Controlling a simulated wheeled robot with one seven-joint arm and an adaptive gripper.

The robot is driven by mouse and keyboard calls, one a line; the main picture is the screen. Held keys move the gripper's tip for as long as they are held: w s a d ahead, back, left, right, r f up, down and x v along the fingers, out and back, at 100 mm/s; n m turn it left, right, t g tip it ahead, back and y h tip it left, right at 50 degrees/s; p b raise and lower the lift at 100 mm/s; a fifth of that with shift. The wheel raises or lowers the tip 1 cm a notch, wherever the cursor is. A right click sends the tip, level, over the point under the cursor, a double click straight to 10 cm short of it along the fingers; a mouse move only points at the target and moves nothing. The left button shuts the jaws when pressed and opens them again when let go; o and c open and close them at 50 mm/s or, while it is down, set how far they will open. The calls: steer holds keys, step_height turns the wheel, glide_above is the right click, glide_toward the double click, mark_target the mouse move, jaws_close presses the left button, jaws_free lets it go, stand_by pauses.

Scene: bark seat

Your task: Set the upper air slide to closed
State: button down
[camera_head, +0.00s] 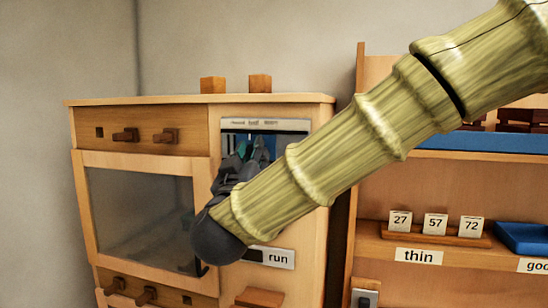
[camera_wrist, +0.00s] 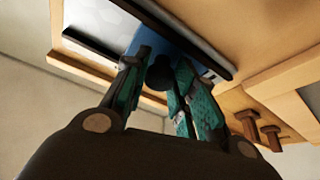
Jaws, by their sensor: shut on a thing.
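A panel (camera_head: 292,128) with a pale strip of small words along its top is set in the right front of a wooden cabinet; I take it to be the upper air slide's place. My gripper (camera_head: 258,148) is in front of it and hides much of it. In the wrist view my gripper (camera_wrist: 160,85) has its teal fingers on both sides of a dark round knob (camera_wrist: 159,72), shut on it. Behind the knob are a blue and white surface and dark rails (camera_wrist: 185,35). The words are too small to read, and the slide's position is unclear.
The cabinet's left side has a glass door (camera_head: 140,215), with brown knobs (camera_head: 125,135) above and below. A shelf (camera_head: 400,270) with number tiles (camera_head: 435,224) and a blue tray (camera_head: 523,238) stands at right.

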steer(key=a, duration=0.3)
steer(key=shift+w+a+r+b, duration=0.1)
steer(key=shift+w+r+b, duration=0.05)
steer(key=shift+w+b, duration=0.25)
steer(key=shift+a, duration=0.1)
steer(key=c, duration=1.4)
jaws_free()
steer(key=shift+o, duration=1.3)
steer(key=shift+a, duration=0.2)
steer(key=shift+s+d, duration=0.1)
steer(key=shift+d, duration=0.1)
steer(key=v, duration=1.2)
steer(key=shift+a, duration=0.1)
